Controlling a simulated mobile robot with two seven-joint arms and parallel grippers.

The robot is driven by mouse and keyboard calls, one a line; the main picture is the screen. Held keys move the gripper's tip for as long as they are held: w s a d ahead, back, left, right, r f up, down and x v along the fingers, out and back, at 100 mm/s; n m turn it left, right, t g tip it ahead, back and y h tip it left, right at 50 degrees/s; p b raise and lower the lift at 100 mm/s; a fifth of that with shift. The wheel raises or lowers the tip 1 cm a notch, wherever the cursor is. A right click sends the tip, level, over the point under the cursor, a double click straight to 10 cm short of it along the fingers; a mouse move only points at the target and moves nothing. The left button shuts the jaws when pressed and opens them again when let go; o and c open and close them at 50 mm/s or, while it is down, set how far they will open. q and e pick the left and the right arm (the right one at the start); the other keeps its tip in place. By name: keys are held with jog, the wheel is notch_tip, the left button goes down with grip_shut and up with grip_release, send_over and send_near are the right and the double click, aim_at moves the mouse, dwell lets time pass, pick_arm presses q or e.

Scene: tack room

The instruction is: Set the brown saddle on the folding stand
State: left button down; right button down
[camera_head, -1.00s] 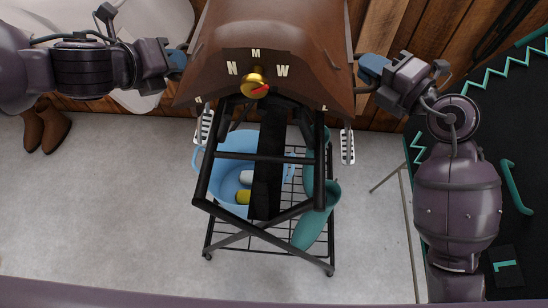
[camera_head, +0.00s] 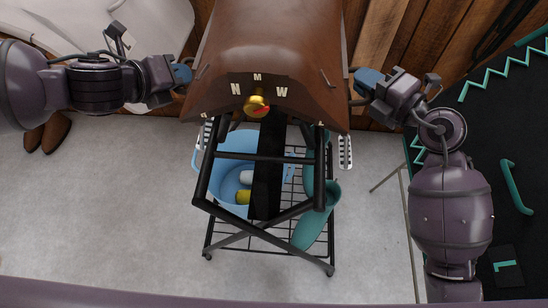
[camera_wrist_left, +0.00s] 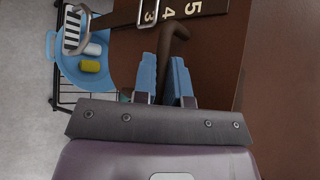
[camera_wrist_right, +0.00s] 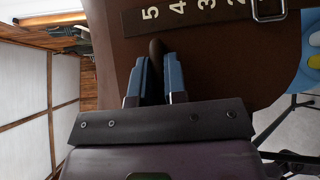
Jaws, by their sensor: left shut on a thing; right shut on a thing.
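The brown saddle (camera_head: 265,45) is in the upper middle of the head view, with letters and a gold knob on its near end. It hangs between my grippers, above the far end of the black folding stand (camera_head: 204,178) and hiding that end. I cannot tell whether they touch. My left gripper (camera_head: 184,73) is at the saddle's left side; in the left wrist view its blue fingers are shut on a brown handle (camera_wrist_left: 174,40). My right gripper (camera_head: 362,82) is at the right side, its fingers shut on a similar handle (camera_wrist_right: 156,52). Metal stirrups (camera_head: 345,152) hang on both sides.
A blue tub (camera_head: 222,180) with yellow and white items and a teal boot-like object (camera_head: 312,228) sit within the stand's lower rack. Brown boots (camera_head: 52,133) stand at the left. A black panel with teal trim (camera_head: 505,130) is at the right. Grey floor is clear in front.

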pick_arm(q)
jog(key=c, duration=1.6)
grip_release()
jog(key=shift+d+r, duration=0.1)
jog(key=shift+d, duration=0.1)
pick_arm(e)
jog(key=c, duration=1.6)
grip_release()
jog(key=shift+a+r, duration=0.1)
jog(key=shift+a, duration=0.05)
pick_arm(q)
jog(key=o, duration=0.4)
pick_arm(e)
jog(key=o, duration=0.4)
jog(key=shift+s, duration=0.1)
pick_arm(q)
jog(key=shift+o, duration=0.2)
jog(key=shift+a, duration=0.1)
pick_arm(e)
jog(key=shift+o, duration=0.2)
pick_arm(q)
jog(key=shift+s+a, duration=0.1)
jog(key=shift+s, duration=0.05)
